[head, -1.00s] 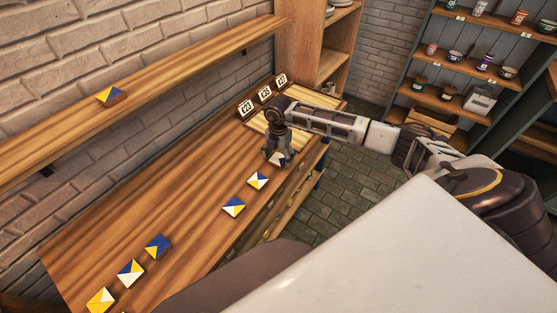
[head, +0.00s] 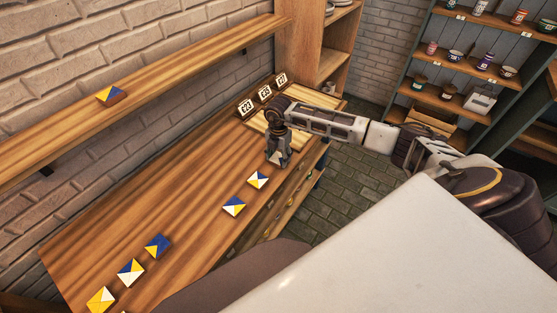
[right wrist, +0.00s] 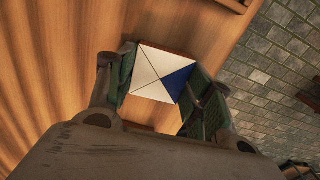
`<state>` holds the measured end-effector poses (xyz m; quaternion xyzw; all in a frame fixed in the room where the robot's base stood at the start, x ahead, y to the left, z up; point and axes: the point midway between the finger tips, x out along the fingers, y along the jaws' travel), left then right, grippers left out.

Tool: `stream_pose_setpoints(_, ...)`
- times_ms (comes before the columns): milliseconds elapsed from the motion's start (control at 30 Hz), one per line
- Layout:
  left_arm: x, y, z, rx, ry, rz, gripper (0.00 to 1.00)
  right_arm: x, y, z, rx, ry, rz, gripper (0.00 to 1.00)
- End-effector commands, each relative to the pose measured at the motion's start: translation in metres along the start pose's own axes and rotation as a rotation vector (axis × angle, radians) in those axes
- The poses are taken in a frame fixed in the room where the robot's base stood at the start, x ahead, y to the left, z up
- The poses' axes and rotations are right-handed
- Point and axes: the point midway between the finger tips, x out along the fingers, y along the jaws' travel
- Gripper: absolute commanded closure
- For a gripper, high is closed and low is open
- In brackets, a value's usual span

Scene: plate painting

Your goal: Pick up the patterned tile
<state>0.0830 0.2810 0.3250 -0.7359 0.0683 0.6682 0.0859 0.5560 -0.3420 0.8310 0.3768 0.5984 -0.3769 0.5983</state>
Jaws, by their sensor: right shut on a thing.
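My right gripper (head: 278,160) points down at the far right part of the wooden counter. It is shut on a patterned tile (right wrist: 163,73) with white and blue triangles. In the right wrist view the fingers press the tile from both sides, and the counter lies beneath it. In the head view the gripper mostly hides this tile; I cannot tell if it is clear of the wood. Other patterned tiles lie in a row nearer: a white, blue and yellow one (head: 257,180), another (head: 234,206), and several at the lower left (head: 131,272). My left gripper is not in view.
A pale slatted board (head: 258,121) with number signs (head: 265,93) is behind the gripper. One tile (head: 111,95) sits on the wall shelf (head: 180,74). Drawers are along the counter front. A shelf of cups (head: 487,63) stands at the back right. The counter's middle is clear.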

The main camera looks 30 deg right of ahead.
Motion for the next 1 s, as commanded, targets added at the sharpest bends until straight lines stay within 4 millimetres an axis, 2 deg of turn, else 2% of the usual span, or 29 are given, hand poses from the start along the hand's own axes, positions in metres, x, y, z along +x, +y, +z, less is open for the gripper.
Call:
stream_pose_setpoints(267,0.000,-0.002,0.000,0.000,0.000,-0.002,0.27,-0.003,0.000,0.000,0.000,0.000,0.001,0.75)
stream_pose_setpoints(467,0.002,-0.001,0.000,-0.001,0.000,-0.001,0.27,-0.016,0.000,0.001,0.000,-0.001,0.002,0.75)
stream_pose_setpoints(1000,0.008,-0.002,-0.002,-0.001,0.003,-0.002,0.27,-0.088,0.001,0.000,-0.001,-0.001,0.002,0.75)
